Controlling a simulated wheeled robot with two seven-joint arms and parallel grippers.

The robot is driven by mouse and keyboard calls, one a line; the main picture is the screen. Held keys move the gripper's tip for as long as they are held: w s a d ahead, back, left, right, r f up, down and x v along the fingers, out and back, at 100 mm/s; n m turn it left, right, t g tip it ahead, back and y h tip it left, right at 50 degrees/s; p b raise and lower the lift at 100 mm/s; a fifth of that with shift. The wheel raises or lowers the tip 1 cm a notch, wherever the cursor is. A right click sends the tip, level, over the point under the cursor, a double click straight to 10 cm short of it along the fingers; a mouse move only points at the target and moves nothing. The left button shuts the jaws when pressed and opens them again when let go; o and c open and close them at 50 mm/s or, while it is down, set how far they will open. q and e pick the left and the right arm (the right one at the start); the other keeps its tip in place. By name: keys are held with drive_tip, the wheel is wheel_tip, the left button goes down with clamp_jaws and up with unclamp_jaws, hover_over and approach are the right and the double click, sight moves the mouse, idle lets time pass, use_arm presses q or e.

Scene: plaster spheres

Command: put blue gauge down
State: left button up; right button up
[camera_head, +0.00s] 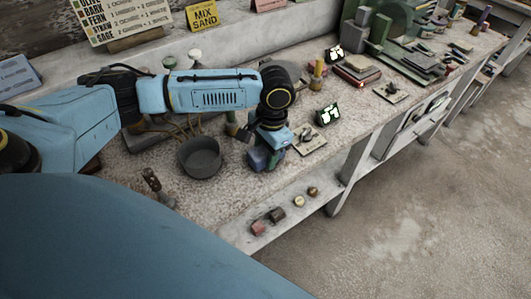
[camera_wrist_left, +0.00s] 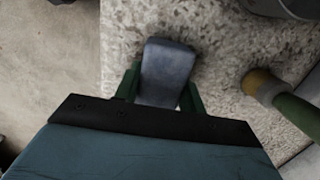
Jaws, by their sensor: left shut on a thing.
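The blue gauge (camera_wrist_left: 167,68) is a dull blue block. In the left wrist view it sits between the two green fingers of my left gripper (camera_wrist_left: 160,88), which is shut on it. In the head view my left gripper (camera_head: 267,158) points down over the front part of the worktop, with the blue gauge (camera_head: 257,159) low between its fingers. The gauge is close to the speckled worktop (camera_head: 231,193); I cannot tell whether it touches. My right gripper is not in view.
A grey pot (camera_head: 199,158) stands left of the gripper. Small pieces (camera_head: 277,214) sit on the lower shelf.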

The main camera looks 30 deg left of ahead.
use_arm(q)
drive_tip(key=o, duration=0.9)
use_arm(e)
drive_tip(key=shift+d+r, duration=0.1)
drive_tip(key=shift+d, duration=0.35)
use_arm(q)
drive_tip(key=shift+r, duration=0.4)
drive_tip(key=r, duration=0.3)
drive_tip(key=w+r+p, duration=0.1)
drive_tip(key=r, duration=0.3)
drive_tip(key=r+p, duration=0.1)
drive_tip(key=r, duration=0.2)
drive_tip(key=shift+w+d+r, duration=0.2)
drive_tip(key=shift+d+r, duration=0.05)
drive_tip(key=shift+d, duration=0.05)
drive_tip(key=shift+r, duration=0.4)
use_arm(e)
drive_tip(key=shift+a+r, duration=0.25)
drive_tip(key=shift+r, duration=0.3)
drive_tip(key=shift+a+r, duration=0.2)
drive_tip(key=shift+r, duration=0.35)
use_arm(q)
drive_tip(key=shift+f, duration=0.1)
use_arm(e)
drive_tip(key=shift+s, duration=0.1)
